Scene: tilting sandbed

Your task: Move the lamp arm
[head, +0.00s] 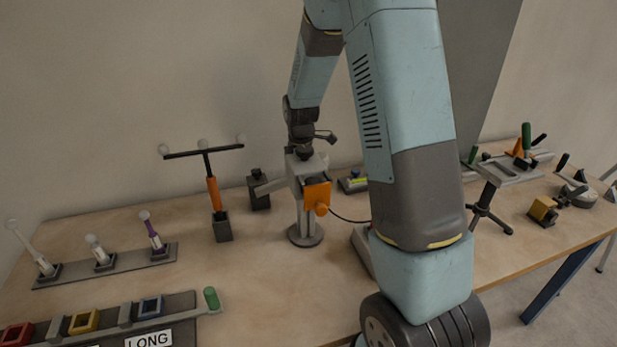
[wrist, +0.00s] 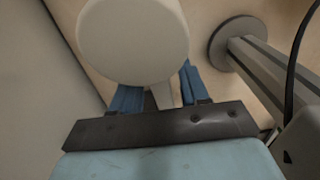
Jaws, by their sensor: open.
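A grey stand with a round base (head: 305,235) stands near the middle of the table, with an orange block and knob (head: 317,196) on its post. It is probably the lamp stand; a pale grey arm (head: 272,185) reaches left from its top. My gripper (head: 302,168) is at the top of this stand, its fingers hard to make out there. In the wrist view my gripper (wrist: 158,92) has its blue fingers apart. A large pale round piece (wrist: 133,40), perhaps the lamp head, hides the fingertips. A narrow pale part lies between the fingers; contact cannot be told. The post's base (wrist: 235,42) is at upper right.
A dark T-shaped rack with an orange handle (head: 214,193) stands left of the stand. A tray of upright tools (head: 108,265) and coloured square blocks (head: 84,320) lie further left. A black cable (head: 350,220) runs right from the stand. Tripod and other fixtures (head: 487,205) occupy the right.

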